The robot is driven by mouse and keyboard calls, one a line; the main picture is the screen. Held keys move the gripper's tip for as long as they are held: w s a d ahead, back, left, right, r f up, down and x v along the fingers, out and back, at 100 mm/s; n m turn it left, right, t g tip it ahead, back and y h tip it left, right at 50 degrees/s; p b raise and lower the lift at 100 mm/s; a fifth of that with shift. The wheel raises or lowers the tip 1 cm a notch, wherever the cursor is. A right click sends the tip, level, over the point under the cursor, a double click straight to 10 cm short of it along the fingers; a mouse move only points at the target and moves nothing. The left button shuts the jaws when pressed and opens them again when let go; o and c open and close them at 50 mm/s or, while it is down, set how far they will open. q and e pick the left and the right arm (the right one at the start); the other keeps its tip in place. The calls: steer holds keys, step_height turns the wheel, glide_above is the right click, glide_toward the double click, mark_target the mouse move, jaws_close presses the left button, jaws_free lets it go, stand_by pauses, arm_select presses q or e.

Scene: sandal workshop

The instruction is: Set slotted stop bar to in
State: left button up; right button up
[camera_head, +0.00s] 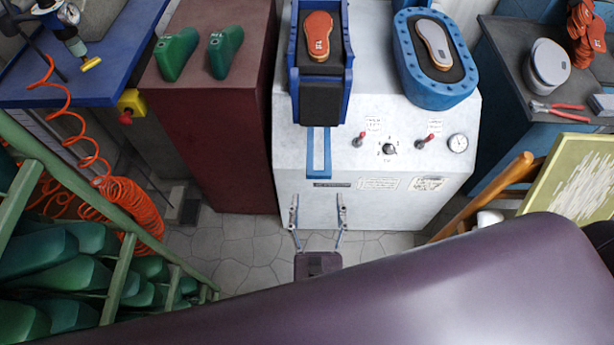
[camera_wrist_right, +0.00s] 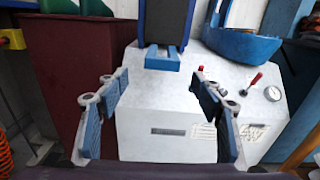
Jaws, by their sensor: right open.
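The slotted stop bar (camera_head: 319,154) is a blue flat bar with a long slot. It sticks out from the front of the blue channel on the white machine (camera_head: 300,190). In the right wrist view the stop bar (camera_wrist_right: 162,59) shows foreshortened at the top centre, with its slot visible. My right gripper (camera_head: 318,202) is open and empty, in front of the machine and below the bar's near end, apart from it. In the right wrist view the two blue-padded fingers of my right gripper (camera_wrist_right: 160,95) stand wide apart. My left gripper is not in view.
An orange sole (camera_head: 318,38) lies in the blue channel; another sole sits in a blue oval basin (camera_head: 434,90) to its right. Red-tipped levers (camera_head: 424,142), a knob (camera_head: 389,149) and a gauge (camera_head: 457,143) are right of the bar.

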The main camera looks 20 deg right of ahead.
mark_target(319, 178)
steer(key=shift+m, duration=0.4)
steer(key=x, duration=0.2)
steer(key=p+x, duration=0.1)
steer(key=x, duration=0.3)
steer(key=shift+w+d+r+p, duration=0.2)
steer(key=shift+d+r+p, duration=0.05)
steer(key=shift+r+p, duration=0.15)
steer(key=shift+w+d+f, duration=0.15)
steer(key=shift+w+d, duration=0.05)
steer(key=shift+w, duration=0.5)
